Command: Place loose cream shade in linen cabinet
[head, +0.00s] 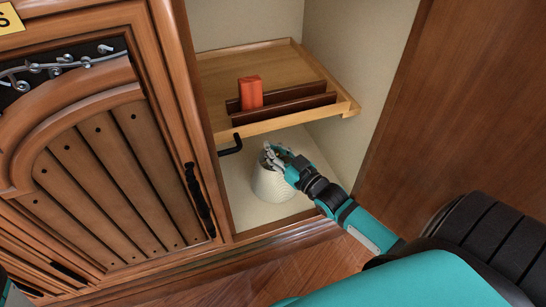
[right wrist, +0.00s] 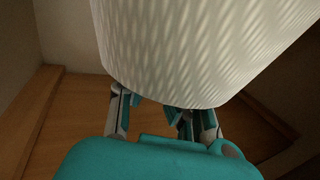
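The cream shade (head: 270,183) is a pale ribbed cone inside the open lower bay of the linen cabinet (head: 224,190), below the shelf. It looks upright with its narrow end up; I cannot tell whether it rests on the bay floor. My right gripper (head: 274,156) reaches in from the right and is at the shade's top. In the right wrist view the shade (right wrist: 195,50) fills the upper middle, close to the camera, and hides the fingertips. The finger links stand apart, but whether they clamp the shade is hidden.
A wooden shelf (head: 225,70) is above the shade, holding an orange block (head: 250,92) between dark rails (head: 300,105). A black hook (head: 231,146) hangs under its front left. A slatted door (head: 100,170) with a dark handle stands left; a wood panel (head: 460,100) stands right.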

